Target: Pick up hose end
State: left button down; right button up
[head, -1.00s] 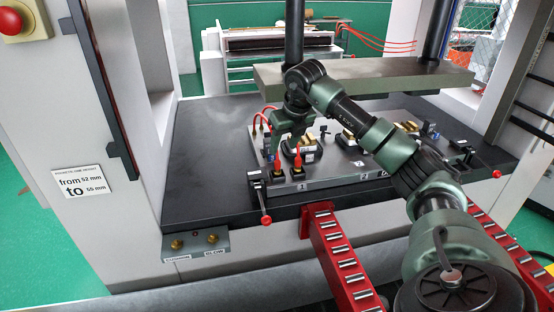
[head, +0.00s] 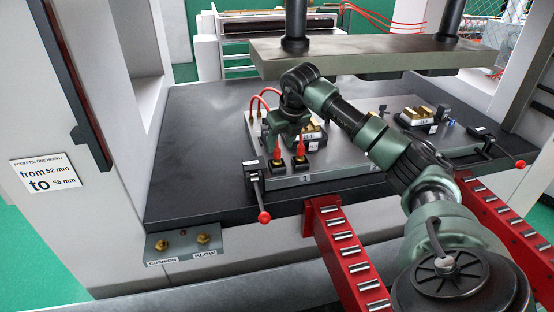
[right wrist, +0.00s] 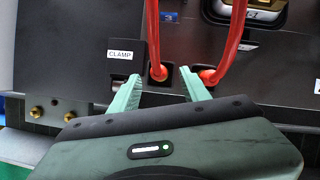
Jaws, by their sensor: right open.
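Two red hose ends stand upright in black sockets near the plate's front left corner. In the head view they are the left hose end (head: 276,149) and the right hose end (head: 300,151). My right gripper (head: 288,136) is just above and behind them there. In the right wrist view my right gripper (right wrist: 160,76) is open, with its two pale green fingers either side of the left hose end (right wrist: 158,72). One finger lies between the two hoses, close to the right hose end (right wrist: 207,76). Whether the fingers touch either hose is unclear. My left gripper is out of view.
A thick grey slab (head: 370,53) hangs over the back of the black bed (head: 185,150). A clamp with a red knob (head: 264,217) stands left of the sockets. Red roller rails (head: 345,260) reach forward. The bed's left part is clear.

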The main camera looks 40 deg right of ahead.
aim_at(277, 148)
jog(key=shift+w+a+f+p, duration=0.1)
jog(key=shift+w+f+p, duration=0.1)
jog(key=shift+f+p, duration=0.15)
jog(key=p+x, duration=0.1)
jog(key=x, duration=0.2)
jog(key=shift+w+f, duration=0.15)
jog(key=shift+f, duration=0.05)
jog(key=shift+w+f, duration=0.15)
jog(key=shift+f, duration=0.1)
jog(key=shift+r, duration=0.1)
grip_shut()
jog(key=shift+r, duration=0.1)
